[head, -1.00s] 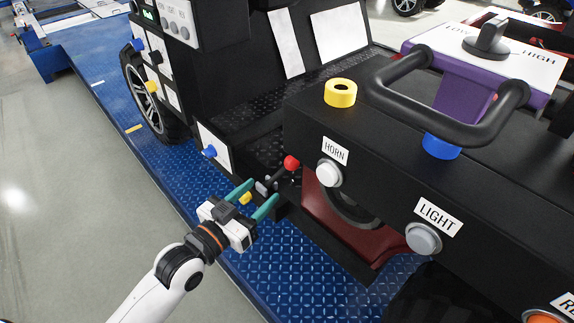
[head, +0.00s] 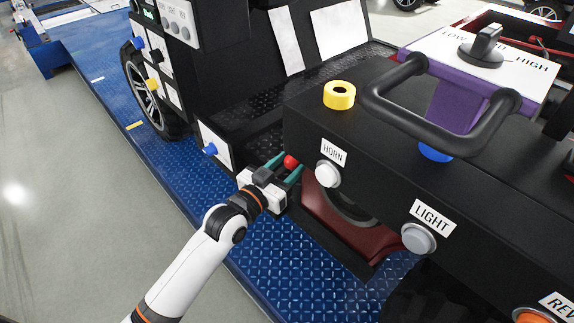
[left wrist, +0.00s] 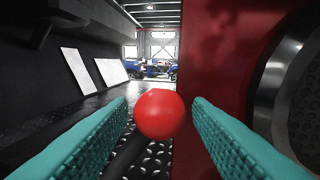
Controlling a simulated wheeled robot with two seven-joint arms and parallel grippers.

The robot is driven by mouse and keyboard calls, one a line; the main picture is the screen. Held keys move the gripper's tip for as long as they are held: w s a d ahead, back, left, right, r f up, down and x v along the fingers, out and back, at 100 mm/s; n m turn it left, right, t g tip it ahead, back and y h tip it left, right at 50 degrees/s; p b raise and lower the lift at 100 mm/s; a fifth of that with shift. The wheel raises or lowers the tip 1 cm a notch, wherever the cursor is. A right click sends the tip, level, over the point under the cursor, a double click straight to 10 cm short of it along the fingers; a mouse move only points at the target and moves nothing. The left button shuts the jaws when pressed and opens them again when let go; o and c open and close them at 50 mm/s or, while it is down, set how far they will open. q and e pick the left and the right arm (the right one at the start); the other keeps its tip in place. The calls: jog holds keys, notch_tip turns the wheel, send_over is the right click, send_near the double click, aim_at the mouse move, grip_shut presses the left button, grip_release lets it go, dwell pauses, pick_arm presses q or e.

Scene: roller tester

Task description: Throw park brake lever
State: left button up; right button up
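The park brake lever has a red ball knob (head: 290,161) and sits low beside the black console's left end. In the left wrist view the red knob (left wrist: 161,114) is large and lies between the two teal fingers, with a gap on each side. Its dark shaft (left wrist: 125,155) runs down to the lower left. My left gripper (head: 285,168) is open around the knob, and the fingers do not visibly touch it. The lever's base is hidden behind the gripper in the head view. My right gripper is not in view.
The black console (head: 400,150) with the horn button (head: 328,174), light button (head: 419,238) and a black handle (head: 440,110) stands close on the right. A dark red panel (left wrist: 225,90) is just right of the knob. Blue tread plate (head: 270,250) lies below.

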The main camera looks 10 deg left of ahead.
pick_arm(q)
grip_shut()
jog(key=shift+w+a+r+n+p, duration=0.3)
jog(key=shift+a+r+p, duration=0.2)
jog(key=shift+p, duration=0.15)
jog(key=w+a+r+n+g+p, duration=0.1)
jog(key=w+a+r+n+p, duration=0.1)
jog(key=w+a+n, duration=0.3)
jog(key=shift+a+n, duration=0.3)
jog(key=shift+a, duration=0.95)
jog(key=shift+c, duration=0.2)
grip_release()
jog(key=shift+o, duration=1.4)
